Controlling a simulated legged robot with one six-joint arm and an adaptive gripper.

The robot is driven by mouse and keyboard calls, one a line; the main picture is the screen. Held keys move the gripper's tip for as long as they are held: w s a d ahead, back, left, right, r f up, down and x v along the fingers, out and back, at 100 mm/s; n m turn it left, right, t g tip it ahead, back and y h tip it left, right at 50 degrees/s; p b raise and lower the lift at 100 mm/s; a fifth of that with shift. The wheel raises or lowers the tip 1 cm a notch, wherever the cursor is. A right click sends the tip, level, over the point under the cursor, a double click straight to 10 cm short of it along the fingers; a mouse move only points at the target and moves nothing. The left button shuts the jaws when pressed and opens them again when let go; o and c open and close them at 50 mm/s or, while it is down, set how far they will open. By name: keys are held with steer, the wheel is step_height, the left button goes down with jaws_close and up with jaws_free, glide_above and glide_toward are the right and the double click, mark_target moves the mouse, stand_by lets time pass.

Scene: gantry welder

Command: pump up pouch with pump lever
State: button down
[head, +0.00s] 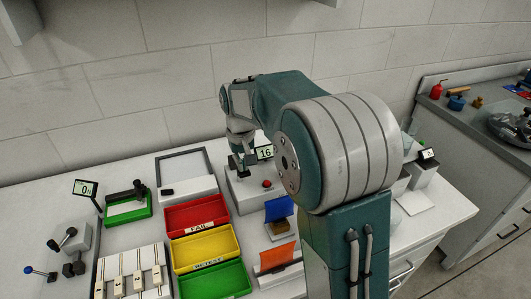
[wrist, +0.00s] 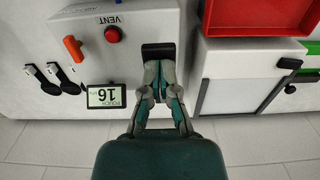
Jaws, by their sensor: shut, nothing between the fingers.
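My gripper (wrist: 160,88) has its fingers shut with nothing between them. Its tips are at the near edge of a black pad, which looks like the pump lever's end (wrist: 158,50), in the wrist view. I cannot tell whether they touch it. The lever belongs to a light grey box (wrist: 100,25) with a red VENT button (wrist: 113,35) and a small display (wrist: 106,96) reading 16. In the head view my gripper (head: 240,166) is above this box (head: 238,197). A blue sheet-like piece (head: 278,208) and an orange one (head: 277,256) stand nearby; I cannot tell which is the pouch.
Red (head: 197,215), yellow (head: 205,249) and green (head: 214,281) trays stand left of the box. An orange handle (wrist: 73,48) and black clips (wrist: 52,78) are beside the button. The wall is close behind.

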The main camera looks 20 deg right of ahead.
mark_target(244, 175)
steer(key=shift+f, duration=2.05)
steer(key=shift+r, duration=3.2)
stand_by(0.8)
stand_by(0.4)
steer(key=shift+r, duration=0.1)
stand_by(1.9)
